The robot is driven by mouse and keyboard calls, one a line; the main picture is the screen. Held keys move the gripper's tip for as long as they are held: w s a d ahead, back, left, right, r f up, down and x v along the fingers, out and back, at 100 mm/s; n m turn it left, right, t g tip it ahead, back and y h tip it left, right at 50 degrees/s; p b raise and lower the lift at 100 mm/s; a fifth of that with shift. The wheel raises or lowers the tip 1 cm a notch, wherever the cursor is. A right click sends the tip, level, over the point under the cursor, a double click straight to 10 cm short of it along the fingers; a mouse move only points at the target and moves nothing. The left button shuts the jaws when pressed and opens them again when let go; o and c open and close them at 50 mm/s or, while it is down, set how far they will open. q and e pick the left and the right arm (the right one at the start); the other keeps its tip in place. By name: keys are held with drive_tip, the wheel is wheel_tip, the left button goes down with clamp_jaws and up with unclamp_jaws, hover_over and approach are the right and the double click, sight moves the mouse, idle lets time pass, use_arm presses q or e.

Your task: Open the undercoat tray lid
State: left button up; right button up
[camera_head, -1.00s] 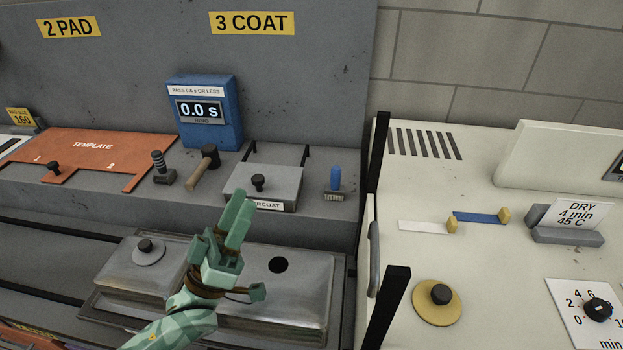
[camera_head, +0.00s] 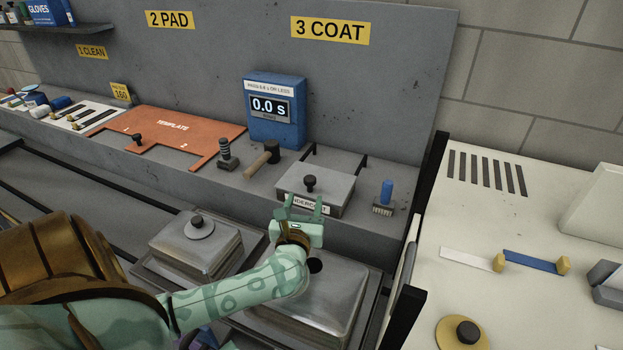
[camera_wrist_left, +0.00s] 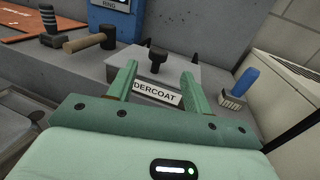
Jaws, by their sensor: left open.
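The undercoat tray is a grey box with a flat lid (camera_head: 322,184) and a black knob (camera_head: 310,183) on top, on the grey ledge under the 3 COAT sign. The lid lies flat and shut. A white UNDERCOAT label (camera_head: 308,205) is on its front, partly covered by my fingers. My left gripper (camera_head: 303,207) is open and empty, just in front of the tray. In the left wrist view the knob (camera_wrist_left: 157,61) stands beyond the fingertips, roughly between them, and the fingers (camera_wrist_left: 158,80) frame the label. My right gripper is not in view.
Metal-lidded basins (camera_head: 330,290) sit below my arm.

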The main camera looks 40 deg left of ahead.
sight(309, 183)
use_arm(q)
drive_tip(key=x, duration=1)
drive_tip(key=shift+s+b, duration=0.1)
drive_tip(key=shift+b, duration=0.3)
drive_tip(key=shift+c, duration=0.2)
